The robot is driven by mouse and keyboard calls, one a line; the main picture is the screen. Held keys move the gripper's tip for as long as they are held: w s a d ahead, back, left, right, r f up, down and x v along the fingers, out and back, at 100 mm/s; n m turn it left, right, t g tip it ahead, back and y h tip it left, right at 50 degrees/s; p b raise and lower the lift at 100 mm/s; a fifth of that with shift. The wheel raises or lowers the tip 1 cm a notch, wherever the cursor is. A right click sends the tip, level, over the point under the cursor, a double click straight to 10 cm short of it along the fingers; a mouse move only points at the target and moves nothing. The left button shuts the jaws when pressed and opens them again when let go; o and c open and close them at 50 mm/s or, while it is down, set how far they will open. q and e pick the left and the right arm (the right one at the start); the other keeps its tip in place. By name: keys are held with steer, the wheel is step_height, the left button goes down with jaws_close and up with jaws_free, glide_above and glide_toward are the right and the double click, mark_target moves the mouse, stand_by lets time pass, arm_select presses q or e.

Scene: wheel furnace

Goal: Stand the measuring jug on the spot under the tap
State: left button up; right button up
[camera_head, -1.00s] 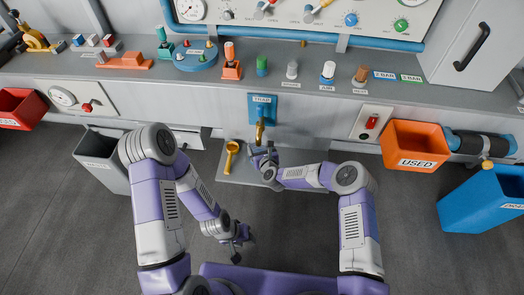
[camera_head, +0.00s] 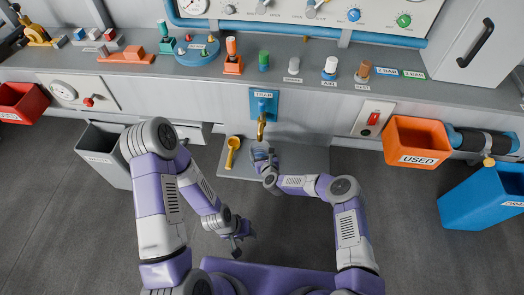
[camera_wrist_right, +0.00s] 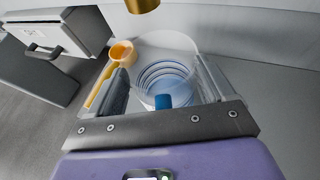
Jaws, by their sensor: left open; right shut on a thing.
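The measuring jug (camera_wrist_right: 165,65) is clear, with blue rings, and stands out in the right wrist view between the fingers of my right gripper (camera_wrist_right: 163,88). In the head view my right gripper (camera_head: 263,156) is shut on it, over the grey shelf (camera_head: 300,160) below the tap. The brass tap (camera_head: 261,131) hangs from a blue wall plate (camera_head: 263,102). Its brass end (camera_wrist_right: 142,4) shows beyond and above the jug in the wrist view. I cannot tell whether the jug's base touches the shelf. My left gripper (camera_head: 238,247) is open and empty, low over the floor.
A yellow ladle-like tool (camera_head: 232,152) lies on the shelf left of the jug; its cup (camera_wrist_right: 122,52) is close beside the left finger. A grey bin (camera_head: 102,156) stands left. An orange USED bin (camera_head: 416,143) and a blue bin (camera_head: 482,197) are at the right.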

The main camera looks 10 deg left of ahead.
steer(key=shift+f, duration=0.85)
stand_by(0.3)
steer(key=o, duration=1.2)
steer(key=shift+o, duration=0.2)
steer(key=v, duration=1.4)
steer(key=shift+s, duration=0.1)
